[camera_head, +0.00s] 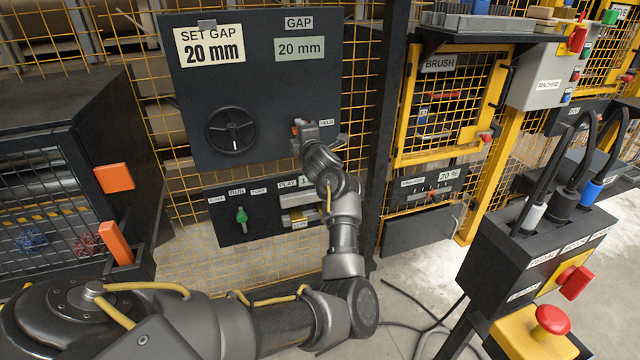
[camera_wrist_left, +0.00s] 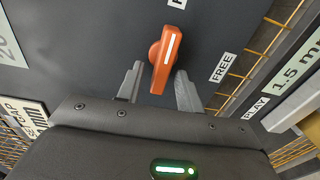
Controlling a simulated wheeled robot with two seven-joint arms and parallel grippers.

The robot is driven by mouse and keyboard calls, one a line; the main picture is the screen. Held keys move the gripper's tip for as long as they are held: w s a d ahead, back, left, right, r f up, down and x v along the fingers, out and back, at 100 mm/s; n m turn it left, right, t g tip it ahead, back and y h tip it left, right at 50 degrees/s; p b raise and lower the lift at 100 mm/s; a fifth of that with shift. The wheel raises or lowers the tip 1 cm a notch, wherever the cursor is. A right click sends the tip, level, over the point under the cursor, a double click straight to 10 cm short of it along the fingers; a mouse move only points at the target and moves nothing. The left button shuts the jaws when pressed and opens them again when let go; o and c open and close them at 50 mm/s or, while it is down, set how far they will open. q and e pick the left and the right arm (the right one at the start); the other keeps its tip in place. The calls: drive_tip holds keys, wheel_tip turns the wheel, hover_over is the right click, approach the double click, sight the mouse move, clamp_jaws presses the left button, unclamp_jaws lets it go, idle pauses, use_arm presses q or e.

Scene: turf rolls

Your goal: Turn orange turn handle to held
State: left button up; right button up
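The orange turn handle (camera_wrist_left: 167,58) sits on the dark panel in the left wrist view, with a white line along it. It slants slightly, its upper end toward a label cut off at the top edge; the FREE label (camera_wrist_left: 222,67) lies to its right. In the head view only a bit of the orange handle (camera_head: 296,127) shows, beside the HELD label (camera_head: 327,123). My left gripper (camera_wrist_left: 160,70) is open, its fingers on either side of the handle's lower part with gaps visible; it also shows in the head view (camera_head: 304,129). My right gripper is out of view.
The panel carries a black dial (camera_head: 231,131) left of my gripper. Below is a lower panel with a green knob (camera_head: 242,216) and a PLAY display. A control box (camera_head: 515,255) with red buttons and cables stands at the right. Yellow mesh fencing surrounds the panels.

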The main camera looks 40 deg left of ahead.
use_arm(q)
drive_tip(key=m+p, duration=0.3)
drive_tip(key=m, duration=0.3)
drive_tip(key=w+r+m+p, duration=0.1)
drive_tip(key=m+p, duration=0.2)
drive_tip(key=m, duration=0.3)
drive_tip(key=d+r+m+p, duration=0.1)
drive_tip(key=m+p, duration=0.2)
drive_tip(key=m, duration=0.3)
drive_tip(key=shift+w+m, duration=0.25)
drive_tip(key=shift+m, duration=0.05)
drive_tip(key=v, duration=1.1)
drive_tip(key=w+d+f+m+t+h+p, duration=0.1)
drive_tip(key=d+f+m+h+p, duration=0.15)
drive_tip(key=f, duration=0.35)
drive_tip(key=w+d+f+m+t+h+p, duration=0.1)
drive_tip(key=d+f+m+h+p, duration=0.2)
drive_tip(key=f, duration=0.4)
drive_tip(key=s+d+f+m+h+p, duration=0.1)
drive_tip(key=s+d+f+m+p, duration=0.1)
drive_tip(key=f, duration=0.5)
drive_tip(key=s+d+f+m+g+h+p, duration=0.1)
drive_tip(key=s+d+f+m+h+p, duration=0.1)
drive_tip(key=f, duration=0.5)
drive_tip(key=shift+s+d+p, duration=0.3)
drive_tip(key=shift+s+p, duration=0.4)
drive_tip(key=shift+s, duration=0.55)
